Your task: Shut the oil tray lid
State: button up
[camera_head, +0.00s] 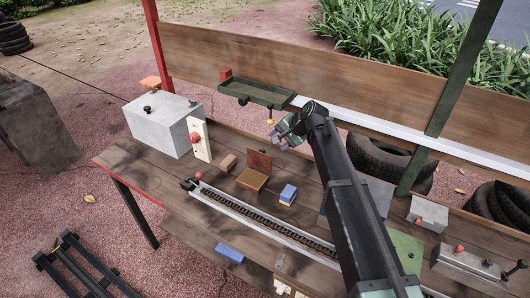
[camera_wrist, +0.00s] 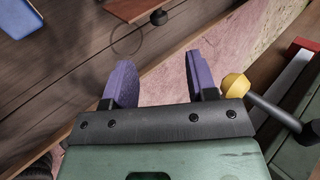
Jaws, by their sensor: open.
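A small brown box (camera_head: 252,180) stands on the bench with its reddish-brown lid (camera_head: 259,160) raised. A reddish-brown panel with a dark knob, likely this lid (camera_wrist: 130,9), shows at the top of the wrist view. A dark green tray (camera_head: 256,92) sits at the bench's back, with a yellow knob (camera_head: 270,121) below it; the knob (camera_wrist: 235,86) is right of my fingers in the wrist view. No label shows which is the oil tray. My gripper (camera_head: 283,139) is open and empty, above and right of the brown box. Its purple fingers (camera_wrist: 158,78) touch nothing visible.
A grey box (camera_head: 160,127) with a black knob and an upright pale panel (camera_head: 200,139) stand left. A blue-and-yellow block (camera_head: 288,195) is right of the brown box. A rail (camera_head: 262,221) runs along the front. My arm hides part of the bench's right side.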

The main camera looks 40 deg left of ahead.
aim_at(264, 150)
jog(key=b+x, duration=0.7)
jog(key=x, duration=0.3)
jog(key=shift+w+f, duration=0.1)
jog(key=shift+f, duration=0.1)
jog(key=shift+r, duration=0.15)
jog(key=shift+d, duration=0.1)
jog(key=shift+c, duration=0.4)
grip_shut()
